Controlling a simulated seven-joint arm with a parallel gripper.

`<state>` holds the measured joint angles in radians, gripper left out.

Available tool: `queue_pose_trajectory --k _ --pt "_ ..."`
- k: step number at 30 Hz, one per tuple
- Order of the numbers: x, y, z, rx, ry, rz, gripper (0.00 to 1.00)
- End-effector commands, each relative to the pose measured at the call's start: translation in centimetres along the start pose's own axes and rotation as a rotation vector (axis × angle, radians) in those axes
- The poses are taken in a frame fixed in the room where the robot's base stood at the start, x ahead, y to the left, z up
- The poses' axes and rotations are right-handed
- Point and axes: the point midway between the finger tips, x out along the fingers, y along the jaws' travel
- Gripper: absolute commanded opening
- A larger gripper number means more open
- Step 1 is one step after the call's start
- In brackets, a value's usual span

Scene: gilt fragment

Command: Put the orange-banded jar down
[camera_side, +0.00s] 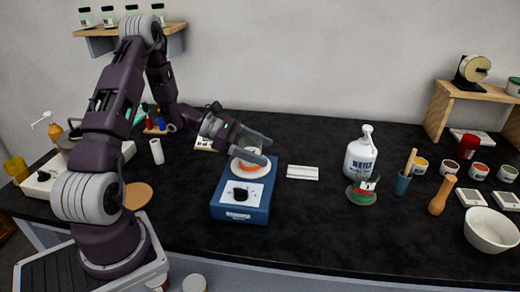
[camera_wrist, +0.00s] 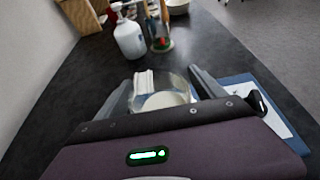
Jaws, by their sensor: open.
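The orange-banded jar (camera_side: 247,167) is a clear glass jar with pale contents, at the white round top of a blue bench device (camera_side: 227,212). It appears to stand on that top, though its base is partly hidden. My gripper (camera_side: 257,148) is open, its two fingers on either side of the jar. In the wrist view the jar (camera_wrist: 163,98) shows between the open fingers, its lower part hidden by my gripper body. Whether a finger touches the glass I cannot tell. The blue device (camera_wrist: 236,78) shows at the right there.
A white folded cloth or paper (camera_side: 302,172) lies right of the device. A cork disc (camera_side: 137,195) lies left.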

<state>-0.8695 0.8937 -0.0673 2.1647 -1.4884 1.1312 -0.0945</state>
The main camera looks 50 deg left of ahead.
Motion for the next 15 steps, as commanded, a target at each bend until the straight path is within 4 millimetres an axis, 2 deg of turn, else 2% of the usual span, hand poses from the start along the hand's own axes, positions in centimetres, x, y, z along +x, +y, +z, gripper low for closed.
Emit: queue_pose_trajectory --k 5,15 --pt "-0.8 0.1 0.3 0.000 0.000 0.004 0.79" --pt "-9.6 0.1 0.2 0.001 0.001 0.005 0.79"
